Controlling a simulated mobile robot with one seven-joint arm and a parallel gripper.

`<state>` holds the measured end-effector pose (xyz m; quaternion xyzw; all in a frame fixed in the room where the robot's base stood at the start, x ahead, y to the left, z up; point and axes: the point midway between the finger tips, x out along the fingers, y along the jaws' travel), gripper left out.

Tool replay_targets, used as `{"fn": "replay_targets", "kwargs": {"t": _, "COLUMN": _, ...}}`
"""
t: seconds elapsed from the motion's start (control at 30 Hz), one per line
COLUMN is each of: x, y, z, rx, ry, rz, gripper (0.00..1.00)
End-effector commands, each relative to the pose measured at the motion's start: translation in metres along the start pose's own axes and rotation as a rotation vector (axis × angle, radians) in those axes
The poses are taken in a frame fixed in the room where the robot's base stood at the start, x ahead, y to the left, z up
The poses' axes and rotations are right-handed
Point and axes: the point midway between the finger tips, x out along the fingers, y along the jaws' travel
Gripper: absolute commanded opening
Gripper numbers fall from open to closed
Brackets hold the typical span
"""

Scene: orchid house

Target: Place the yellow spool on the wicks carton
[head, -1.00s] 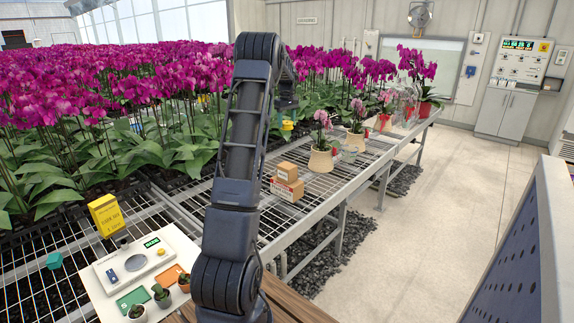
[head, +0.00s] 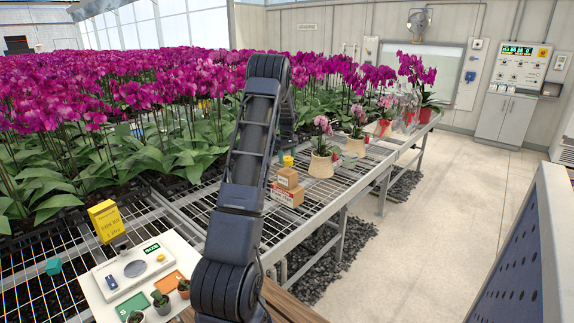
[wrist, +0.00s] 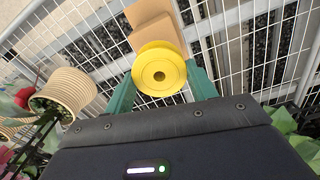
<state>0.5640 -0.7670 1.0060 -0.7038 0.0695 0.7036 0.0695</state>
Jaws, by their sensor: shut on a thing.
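The yellow spool (head: 288,161) is right at or just above the top of the upper small brown carton (head: 287,177); I cannot tell whether they touch. That carton sits on a wider carton (head: 287,194) with red print; I cannot read which is the wicks carton. In the wrist view the spool (wrist: 160,70) is between the green fingers of my gripper (wrist: 161,88), which is shut on it. It covers part of the brown cardboard (wrist: 150,18) behind it. In the head view my arm hides most of the gripper.
Potted orchids (head: 320,164) in beige pots stand right of the cartons on the mesh bench (head: 340,182). Dense magenta orchids (head: 80,100) fill the left. A white board (head: 95,295) with a scale, coloured cards and small cacti lies at the front left, beside a yellow box (head: 106,222).

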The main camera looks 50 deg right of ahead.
Motion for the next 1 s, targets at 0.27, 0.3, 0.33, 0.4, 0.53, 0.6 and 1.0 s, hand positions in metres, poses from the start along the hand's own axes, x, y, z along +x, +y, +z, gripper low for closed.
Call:
{"fn": "replay_targets", "kwargs": {"t": 0.27, "x": 0.035, "y": 0.0, "z": 0.0, "rx": 0.0, "ry": 0.0, "rz": 0.0, "gripper": 0.34}}
{"fn": "replay_targets", "kwargs": {"t": 0.3, "x": 0.037, "y": 0.0, "z": 0.0, "rx": 0.0, "ry": 0.0, "rz": 0.0, "gripper": 0.34}}
{"fn": "replay_targets", "kwargs": {"t": 0.33, "x": 0.037, "y": 0.0, "z": 0.0, "rx": 0.0, "ry": 0.0, "rz": 0.0, "gripper": 0.34}}
{"fn": "replay_targets", "kwargs": {"t": 0.4, "x": 0.037, "y": 0.0, "z": 0.0, "rx": 0.0, "ry": 0.0, "rz": 0.001, "gripper": 0.34}}
{"fn": "replay_targets", "kwargs": {"t": 0.53, "x": 0.037, "y": 0.0, "z": 0.0, "rx": 0.0, "ry": 0.0, "rz": 0.0, "gripper": 0.34}}
{"fn": "replay_targets", "kwargs": {"t": 0.6, "x": 0.038, "y": 0.0, "z": 0.0, "rx": 0.0, "ry": 0.0, "rz": 0.0, "gripper": 0.34}}
{"fn": "replay_targets", "kwargs": {"t": 1.0, "x": 0.04, "y": 0.0, "z": 0.0, "rx": 0.0, "ry": 0.0, "rz": 0.0, "gripper": 0.78}}
